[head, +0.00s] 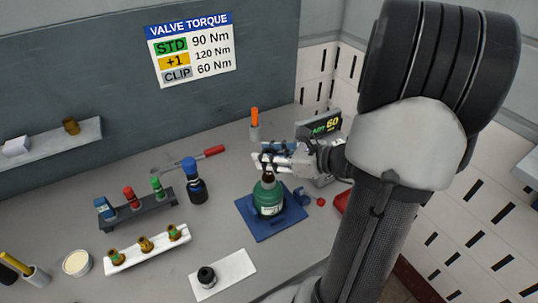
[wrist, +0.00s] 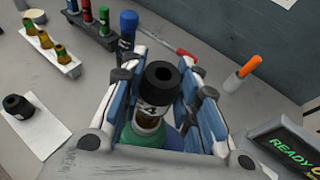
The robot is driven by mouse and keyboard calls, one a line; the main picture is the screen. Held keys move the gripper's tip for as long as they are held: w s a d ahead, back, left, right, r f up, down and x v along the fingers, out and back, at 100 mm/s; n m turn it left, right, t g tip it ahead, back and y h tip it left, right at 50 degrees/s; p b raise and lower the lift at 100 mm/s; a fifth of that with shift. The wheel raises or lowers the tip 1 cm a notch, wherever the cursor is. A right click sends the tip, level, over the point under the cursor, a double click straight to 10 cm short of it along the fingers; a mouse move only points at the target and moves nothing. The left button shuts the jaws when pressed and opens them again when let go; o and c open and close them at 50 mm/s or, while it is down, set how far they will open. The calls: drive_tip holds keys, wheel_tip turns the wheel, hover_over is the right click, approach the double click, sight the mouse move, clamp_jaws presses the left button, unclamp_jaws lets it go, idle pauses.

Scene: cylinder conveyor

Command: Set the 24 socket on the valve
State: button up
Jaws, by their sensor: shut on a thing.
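My gripper (wrist: 158,98) is shut on a black socket (wrist: 162,82), whose open end with a dark hole faces the wrist camera. A pale label on its side carries dark marks, perhaps a 24. Right below the socket a brown valve neck shows. Under it is the green cylinder (head: 267,197), standing upright on a blue base (head: 268,228). In the head view my gripper (head: 268,163) is directly above the cylinder, and its fingers hide most of the socket. I cannot tell how far the socket sits down on the valve.
Another black socket (head: 207,277) stands on a white plate (head: 236,267). A white rack (head: 148,250) holds brass pieces; a dark rack (head: 140,215) holds coloured ones. A dark blue-capped bottle (head: 195,183), a red-handled tool (head: 213,152) and a lit display (head: 325,128) are nearby.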

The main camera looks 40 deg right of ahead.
drive_tip(key=shift+f+b, duration=1.6)
drive_tip(key=shift+f, duration=0.45)
drive_tip(key=o, duration=1.2)
drive_tip(key=shift+r+p, duration=2.7)
drive_tip(key=shift+r, duration=0.35)
